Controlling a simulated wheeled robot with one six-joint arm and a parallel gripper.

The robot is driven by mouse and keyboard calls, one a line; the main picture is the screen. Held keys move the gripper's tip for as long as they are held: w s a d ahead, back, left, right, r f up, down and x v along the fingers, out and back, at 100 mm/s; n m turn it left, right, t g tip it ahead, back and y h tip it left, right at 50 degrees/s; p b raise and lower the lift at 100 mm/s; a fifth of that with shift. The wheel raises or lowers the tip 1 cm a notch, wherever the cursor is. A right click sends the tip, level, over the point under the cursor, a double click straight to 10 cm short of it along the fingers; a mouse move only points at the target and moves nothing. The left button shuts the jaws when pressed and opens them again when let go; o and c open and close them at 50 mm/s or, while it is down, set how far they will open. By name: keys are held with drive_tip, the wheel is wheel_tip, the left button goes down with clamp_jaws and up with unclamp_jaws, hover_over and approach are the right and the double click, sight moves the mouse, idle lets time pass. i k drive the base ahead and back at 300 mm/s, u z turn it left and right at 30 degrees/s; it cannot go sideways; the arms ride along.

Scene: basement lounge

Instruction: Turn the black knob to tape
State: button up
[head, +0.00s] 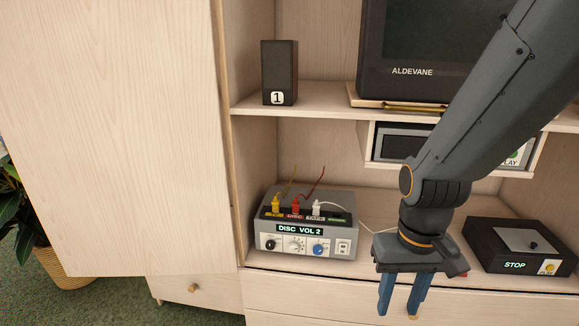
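The black knob (270,244) is the leftmost control on the front of a grey box (345,243) on the lower shelf. It is small here, and I cannot read where it points. The box's display (300,230) reads "DISC VOL 2". A white knob (296,243) and a blue knob (319,249) sit to the right of the black one. Above them is a label reading "TAPE" (315,218). My gripper (402,306) points down, to the right of the box and apart from it. Its blue fingers are spread with nothing between them.
Yellow (276,204), red (295,206) and white (316,207) plugs with cables stand on the box. A black player (520,246) showing "STOP" is at right. The cabinet door (120,130) stands left of the box. A speaker (279,72) and television (430,45) are above.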

sight(270, 245)
drive_tip(key=k, duration=1.3)
drive_tip(key=z, duration=0.7)
drive_tip(key=i, duration=1.05)
drive_tip(key=u, duration=0.6)
drive_tip(key=i, duration=0.4)
drive_tip(key=u, duration=0.5)
